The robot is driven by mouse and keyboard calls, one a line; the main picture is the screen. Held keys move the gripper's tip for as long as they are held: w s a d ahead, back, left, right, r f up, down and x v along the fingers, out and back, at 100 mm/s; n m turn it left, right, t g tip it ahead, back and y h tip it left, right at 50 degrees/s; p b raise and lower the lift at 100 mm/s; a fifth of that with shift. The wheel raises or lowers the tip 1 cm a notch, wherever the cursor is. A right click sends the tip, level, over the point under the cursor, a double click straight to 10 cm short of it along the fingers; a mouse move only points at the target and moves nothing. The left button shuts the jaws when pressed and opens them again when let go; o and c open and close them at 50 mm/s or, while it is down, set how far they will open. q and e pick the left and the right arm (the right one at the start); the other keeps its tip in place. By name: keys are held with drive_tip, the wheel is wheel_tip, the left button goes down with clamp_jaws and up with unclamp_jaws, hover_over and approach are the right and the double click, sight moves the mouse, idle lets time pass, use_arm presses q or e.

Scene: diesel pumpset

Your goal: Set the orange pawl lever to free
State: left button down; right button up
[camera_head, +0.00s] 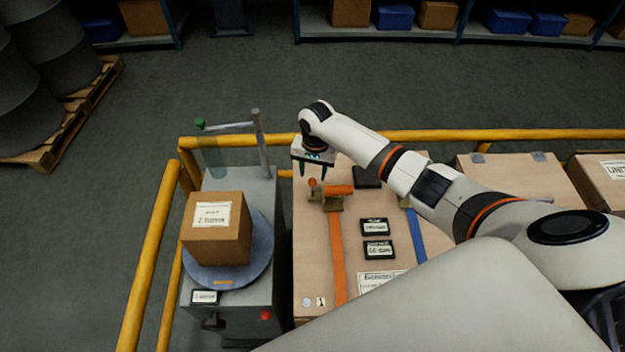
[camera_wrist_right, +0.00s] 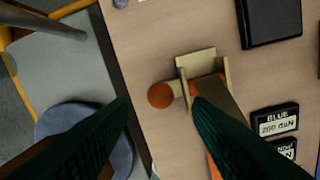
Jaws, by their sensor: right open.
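A tan strap ratchet (camera_head: 333,204) sits on the wooden crate, with an orange handle (camera_head: 340,190) lying to the right. A short lever with an orange ball knob (camera_head: 312,182) sticks out to its left. In the right wrist view the ball knob (camera_wrist_right: 161,95) is on a tan stem beside the ratchet bracket (camera_wrist_right: 197,66). My right gripper (camera_head: 313,174) is open and empty, pointing down over the knob. Its dark fingers (camera_wrist_right: 161,101) show apart, one tip each side of the knob; contact is not visible. My left gripper is not in view.
An orange strap (camera_head: 337,255) and blue strap (camera_head: 416,235) run along the crate (camera_head: 310,270). Two black labels (camera_head: 377,249) lie between them. A scale with a box (camera_head: 217,240) and upright post (camera_head: 261,145) stands left. A yellow rail (camera_head: 480,135) runs behind.

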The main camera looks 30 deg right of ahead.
sight(313, 178)
drive_tip(key=f, duration=0.5)
drive_tip(key=shift+w+f, duration=0.2)
drive_tip(key=shift+f, duration=0.2)
clamp_jaws()
